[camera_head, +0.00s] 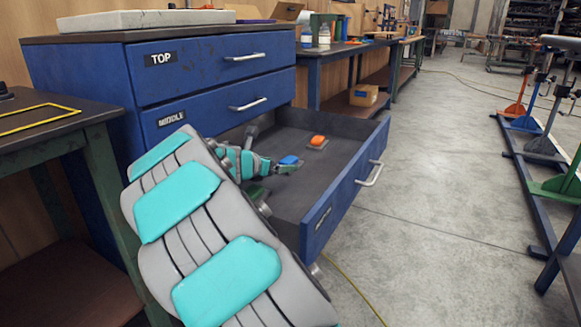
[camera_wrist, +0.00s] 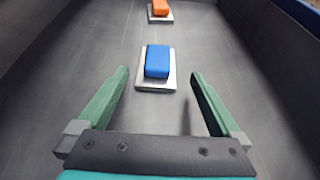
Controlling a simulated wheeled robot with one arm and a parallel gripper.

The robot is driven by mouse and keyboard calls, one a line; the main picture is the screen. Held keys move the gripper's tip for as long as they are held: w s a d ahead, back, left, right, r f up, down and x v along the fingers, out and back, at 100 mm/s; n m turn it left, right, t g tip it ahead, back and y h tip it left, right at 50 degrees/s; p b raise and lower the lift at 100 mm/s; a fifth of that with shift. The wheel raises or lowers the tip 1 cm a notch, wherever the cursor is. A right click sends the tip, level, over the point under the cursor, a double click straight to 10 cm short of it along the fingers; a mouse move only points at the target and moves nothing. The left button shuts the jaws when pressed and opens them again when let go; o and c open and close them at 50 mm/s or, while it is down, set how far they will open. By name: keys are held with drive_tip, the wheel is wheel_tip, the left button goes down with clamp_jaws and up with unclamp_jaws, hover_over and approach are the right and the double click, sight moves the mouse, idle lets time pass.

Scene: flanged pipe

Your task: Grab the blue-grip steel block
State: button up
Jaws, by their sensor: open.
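The blue-grip steel block (camera_wrist: 157,64) lies on the floor of the open bottom drawer, a pale steel plate with a blue grip on top. It also shows in the head view (camera_head: 289,160), partly hidden by my gripper. My gripper (camera_wrist: 158,85) is open and empty, its two green fingers apart. In the wrist view the block is between and just beyond the fingertips, roughly centred. I cannot tell the height of the fingers above the drawer floor. In the head view my gripper (camera_head: 285,167) reaches into the drawer.
An orange-grip block (camera_wrist: 160,10) lies farther along the drawer; it also shows in the head view (camera_head: 318,141). The drawer walls (camera_head: 345,180) rise on the sides. A green thing (camera_head: 254,192) lies near my wrist. The closed middle drawer (camera_head: 215,104) is above.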

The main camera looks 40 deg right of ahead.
sight(284, 162)
drive_tip(key=b+x, duration=0.1)
drive_tip(key=x, duration=0.5)
drive_tip(key=shift+w+r, duration=0.2)
clamp_jaws()
idle(0.6)
